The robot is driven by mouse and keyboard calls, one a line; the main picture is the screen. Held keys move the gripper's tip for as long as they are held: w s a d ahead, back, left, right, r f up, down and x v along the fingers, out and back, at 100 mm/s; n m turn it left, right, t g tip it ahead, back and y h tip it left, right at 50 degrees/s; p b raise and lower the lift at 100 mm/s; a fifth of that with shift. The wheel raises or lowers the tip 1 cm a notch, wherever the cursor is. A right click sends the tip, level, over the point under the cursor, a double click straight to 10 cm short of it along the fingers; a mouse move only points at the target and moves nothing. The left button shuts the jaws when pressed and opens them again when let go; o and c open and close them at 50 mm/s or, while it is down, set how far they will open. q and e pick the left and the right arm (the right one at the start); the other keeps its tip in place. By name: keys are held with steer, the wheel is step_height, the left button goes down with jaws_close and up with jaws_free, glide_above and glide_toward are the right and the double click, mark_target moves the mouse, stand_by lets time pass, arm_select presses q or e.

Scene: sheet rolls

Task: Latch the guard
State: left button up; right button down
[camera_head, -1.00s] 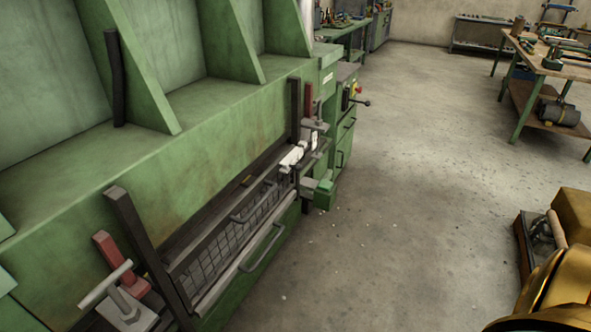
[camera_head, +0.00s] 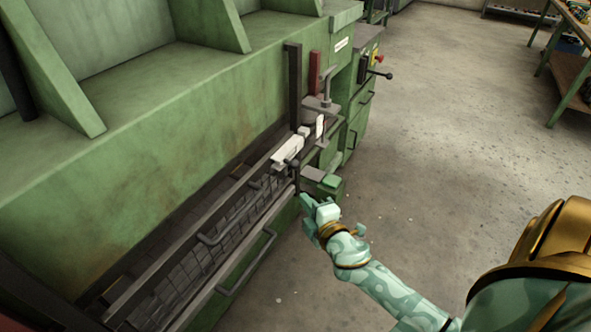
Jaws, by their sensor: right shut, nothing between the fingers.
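The guard (camera_head: 176,284) is a dark mesh panel in a grey frame along the front of the green machine, at lower left. It has a grey bar handle (camera_head: 236,219). At its right end sits a white block-like fitting (camera_head: 289,153) with a dark round knob (camera_head: 294,163) beside it, which may be the latch. I cannot tell whether it is engaged. My right gripper (camera_head: 305,199) is shut and empty, just below and right of the knob, in front of the machine. Any contact with the machine is unclear. My left gripper is out of view.
A red upright part (camera_head: 314,72) and a grey clamp (camera_head: 321,103) stand behind the fitting. A lever with a black knob (camera_head: 381,74) juts from the cabinet. A lower pull handle (camera_head: 251,262) sticks out below the guard. The floor (camera_head: 440,150) to the right is clear.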

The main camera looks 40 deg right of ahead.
arm_select(q)
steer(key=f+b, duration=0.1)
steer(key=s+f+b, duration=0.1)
steer(key=b, duration=0.1)
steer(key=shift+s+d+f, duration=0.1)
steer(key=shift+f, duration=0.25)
arm_select(e)
steer(key=d+x, duration=0.2)
steer(key=x, duration=1.1)
steer(key=shift+s+d+f, duration=0.25)
steer(key=shift+s+d, duration=0.1)
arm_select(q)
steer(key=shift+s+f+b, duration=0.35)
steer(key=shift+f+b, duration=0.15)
arm_select(e)
steer(key=d, duration=0.1)
steer(key=w+d, duration=0.1)
steer(key=d, duration=0.2)
steer(key=shift+w+d+r, duration=0.1)
steer(key=shift+w+r, duration=0.05)
steer(key=shift+w, duration=0.2)
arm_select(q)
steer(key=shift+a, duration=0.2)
